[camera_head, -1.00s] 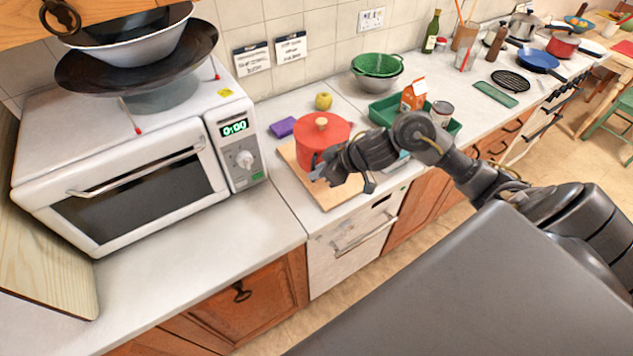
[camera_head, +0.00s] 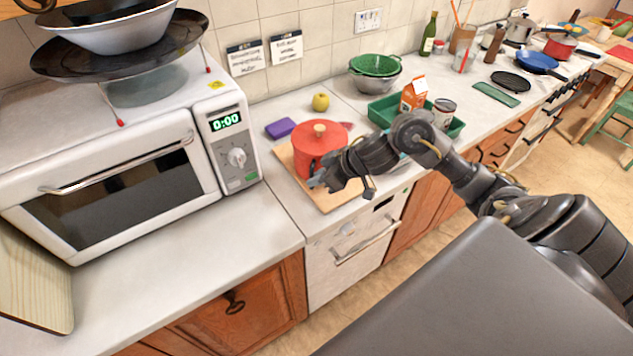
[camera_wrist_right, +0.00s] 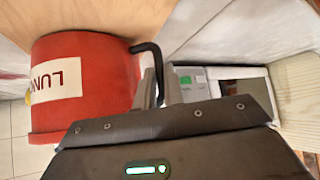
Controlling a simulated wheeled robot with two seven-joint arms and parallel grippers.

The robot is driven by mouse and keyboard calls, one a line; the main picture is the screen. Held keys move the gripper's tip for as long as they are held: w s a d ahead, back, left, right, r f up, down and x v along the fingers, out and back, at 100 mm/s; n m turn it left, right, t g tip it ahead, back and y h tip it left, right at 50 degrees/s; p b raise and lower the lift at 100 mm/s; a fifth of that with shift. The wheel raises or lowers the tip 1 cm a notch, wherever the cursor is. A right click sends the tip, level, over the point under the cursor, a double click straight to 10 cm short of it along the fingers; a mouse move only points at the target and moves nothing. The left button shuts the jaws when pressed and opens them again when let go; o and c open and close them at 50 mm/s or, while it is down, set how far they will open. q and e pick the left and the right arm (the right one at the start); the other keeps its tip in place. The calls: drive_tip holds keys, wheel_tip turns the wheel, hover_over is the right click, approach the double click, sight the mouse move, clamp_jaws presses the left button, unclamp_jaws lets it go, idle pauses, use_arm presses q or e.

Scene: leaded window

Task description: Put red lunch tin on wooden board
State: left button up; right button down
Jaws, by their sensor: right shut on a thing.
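The red lunch tin (camera_head: 308,158), round with a wooden lid knob, is over the wooden board (camera_head: 328,201) on the counter. I cannot tell whether its base touches the board. My right gripper (camera_head: 318,183) is at the tin's near side. In the right wrist view, the tin (camera_wrist_right: 95,115) shows a white label with partly visible lettering. There my right gripper (camera_wrist_right: 160,88) is shut on the tin's black side handle (camera_wrist_right: 147,50). The tin hides much of the board. My left gripper is not in view.
A white microwave (camera_head: 110,175) stands left of the board. A purple sponge-like block (camera_head: 280,128) and a yellow apple (camera_head: 320,102) lie behind the tin. A green tray (camera_head: 383,110) with a carton (camera_head: 413,95) is to the right. The counter front-left of the board is clear.

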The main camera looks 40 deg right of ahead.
drive_tip(key=c, duration=1.9)
unclamp_jaws()
drive_tip(key=shift+f, duration=0.1)
drive_tip(key=o, duration=0.4)
drive_tip(key=shift+r, duration=0.25)
drive_tip(key=v, duration=1.2)
drive_tip(key=shift+a+f, duration=0.15)
drive_tip(key=shift+f, duration=0.05)
